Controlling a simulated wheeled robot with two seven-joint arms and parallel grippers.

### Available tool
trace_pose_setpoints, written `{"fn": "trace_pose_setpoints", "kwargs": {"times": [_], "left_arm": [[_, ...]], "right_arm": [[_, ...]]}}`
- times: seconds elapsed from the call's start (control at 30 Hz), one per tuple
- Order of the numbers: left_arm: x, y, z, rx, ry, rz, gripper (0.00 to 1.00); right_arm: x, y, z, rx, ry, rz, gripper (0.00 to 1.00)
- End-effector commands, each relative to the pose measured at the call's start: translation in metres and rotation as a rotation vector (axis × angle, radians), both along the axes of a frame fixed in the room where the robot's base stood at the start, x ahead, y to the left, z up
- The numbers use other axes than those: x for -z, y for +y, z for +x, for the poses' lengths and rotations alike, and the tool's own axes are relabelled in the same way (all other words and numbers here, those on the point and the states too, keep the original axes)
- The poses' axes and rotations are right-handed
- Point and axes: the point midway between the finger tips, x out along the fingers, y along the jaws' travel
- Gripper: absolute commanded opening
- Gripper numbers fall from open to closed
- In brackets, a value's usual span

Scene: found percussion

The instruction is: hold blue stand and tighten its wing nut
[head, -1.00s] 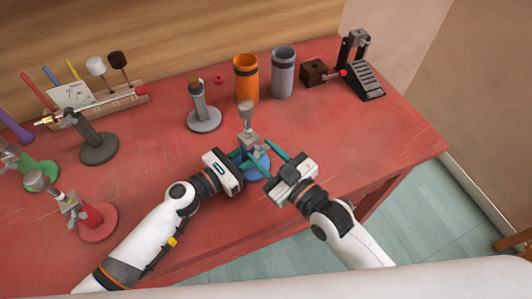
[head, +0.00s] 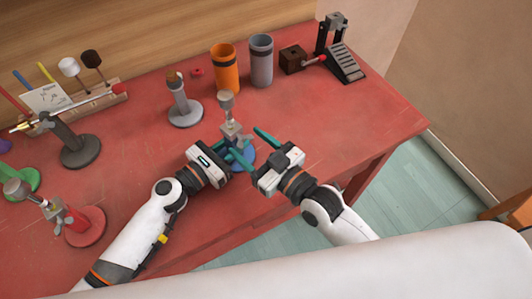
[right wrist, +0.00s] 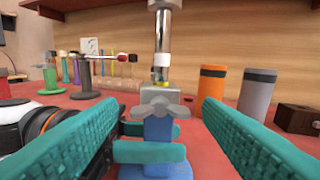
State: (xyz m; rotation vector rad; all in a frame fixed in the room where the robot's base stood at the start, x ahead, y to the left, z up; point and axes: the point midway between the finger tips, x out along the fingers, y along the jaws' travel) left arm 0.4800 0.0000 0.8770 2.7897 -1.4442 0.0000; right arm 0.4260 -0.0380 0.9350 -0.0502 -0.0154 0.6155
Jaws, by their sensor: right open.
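The blue stand (head: 243,158) stands near the table's front edge, with a grey metal clamp and upright on top. In the right wrist view its blue post (right wrist: 158,131) is upright, and the grey wing nut (right wrist: 160,106) faces the camera. My left gripper (head: 232,153) is shut on the post, one teal finger in front of it and one behind. My right gripper (right wrist: 162,106) is open and empty. Its teal fingers spread either side of the wing nut in that view, apparently short of it. In the head view the fingers partly hide the blue base.
The red table (head: 330,125) is clear right of the stand. Behind are a grey stand (head: 185,113), an orange cup (head: 225,75), a grey cup (head: 261,65) and a black pedal (head: 345,65). A red stand (head: 86,227) and a dark stand (head: 78,148) are left.

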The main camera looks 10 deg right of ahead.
Motion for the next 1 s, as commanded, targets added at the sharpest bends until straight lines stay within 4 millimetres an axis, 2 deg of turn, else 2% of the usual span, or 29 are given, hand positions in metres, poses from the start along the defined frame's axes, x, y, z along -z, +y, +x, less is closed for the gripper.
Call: {"fn": "trace_pose_setpoints", "kwargs": {"times": [0.5, 0.7, 1.0], "left_arm": [[0.000, 0.000, 0.000, 0.000, 0.000, 0.000, 0.00], [0.000, 0.000, 0.000, 0.000, 0.000, 0.000, 0.00], [0.000, 0.000, 0.000, 0.001, 0.000, 0.000, 0.00]], "right_arm": [[0.001, -0.056, -0.080, -0.001, 0.003, -0.002, 0.60], [0.000, -0.065, -0.092, -0.001, 0.000, 0.000, 0.60], [0.000, -0.066, -0.094, 0.000, 0.000, 0.001, 0.60]]}}
